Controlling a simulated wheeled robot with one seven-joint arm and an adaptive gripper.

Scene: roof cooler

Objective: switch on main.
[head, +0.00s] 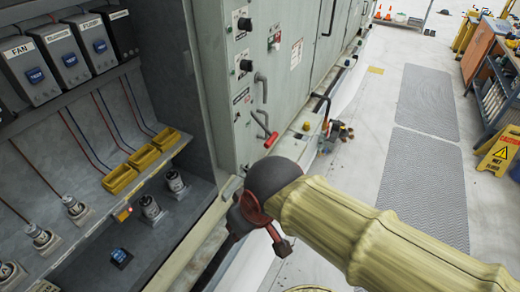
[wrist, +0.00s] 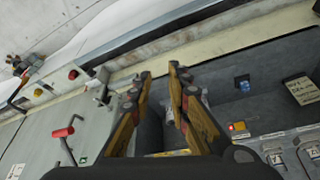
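No label I can read says "main". A lever with a red grip (head: 270,140) sticks out from the grey panel (head: 225,75), and it also shows in the wrist view (wrist: 65,132). Above it are two black rotary knobs, an upper one (head: 243,24) and a lower one (head: 246,66), and a grey handle (head: 262,90). My gripper (wrist: 163,72) has a gap between its fingertips, with no object clearly held. It is over the front edge of the open bay, apart from the red lever. In the head view my wrist and arm hide most of the fingers.
The open bay holds grey boxes, one marked FAN (head: 28,72), yellow bins (head: 120,178), several round fittings (head: 150,207), a lit orange button (wrist: 237,126) and a blue block (wrist: 243,85). A yellow wet-floor sign (head: 499,152) stands right. The floor with grey mats (head: 428,100) is clear.

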